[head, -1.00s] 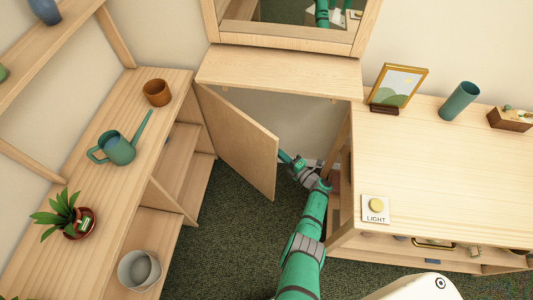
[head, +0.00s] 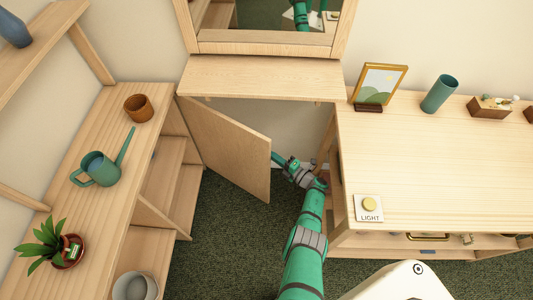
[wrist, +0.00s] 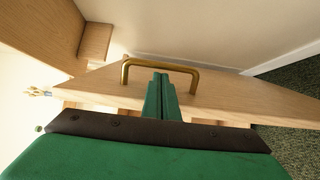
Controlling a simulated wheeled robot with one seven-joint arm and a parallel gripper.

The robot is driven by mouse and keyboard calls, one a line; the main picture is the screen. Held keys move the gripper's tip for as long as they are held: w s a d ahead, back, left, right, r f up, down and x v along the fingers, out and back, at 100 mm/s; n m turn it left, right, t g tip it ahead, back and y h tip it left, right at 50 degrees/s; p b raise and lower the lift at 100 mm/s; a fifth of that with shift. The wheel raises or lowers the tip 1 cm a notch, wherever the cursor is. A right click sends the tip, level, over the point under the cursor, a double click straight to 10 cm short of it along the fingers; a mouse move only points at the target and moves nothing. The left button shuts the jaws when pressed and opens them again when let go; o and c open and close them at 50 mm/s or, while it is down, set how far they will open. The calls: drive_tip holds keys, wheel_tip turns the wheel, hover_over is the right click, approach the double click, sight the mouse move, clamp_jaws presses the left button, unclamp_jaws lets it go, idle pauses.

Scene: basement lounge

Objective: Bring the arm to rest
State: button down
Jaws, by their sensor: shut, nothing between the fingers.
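My gripper (head: 276,157) is at the end of my green arm, which reaches forward and down between the shelf unit and the right cabinet. In the wrist view its green fingers (wrist: 161,95) are together, with nothing between them. They are in front of a brass bar handle (wrist: 160,65) on a wooden door; I cannot tell whether they touch it. In the head view the door (head: 225,145) stands open under a wooden top, its free edge close beside my fingertips. The handle is not visible in the head view.
The right cabinet (head: 440,170) stands close to my forearm and bears a light button (head: 369,205), a picture frame (head: 380,82) and a teal cup (head: 439,95). The left shelf unit (head: 75,150) bears a watering can (head: 98,169) and a plant (head: 50,243). Dark carpet (head: 235,250) is clear between.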

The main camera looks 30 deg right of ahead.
drive_tip(key=v, duration=0.6)
drive_tip(key=shift+s, duration=0.45)
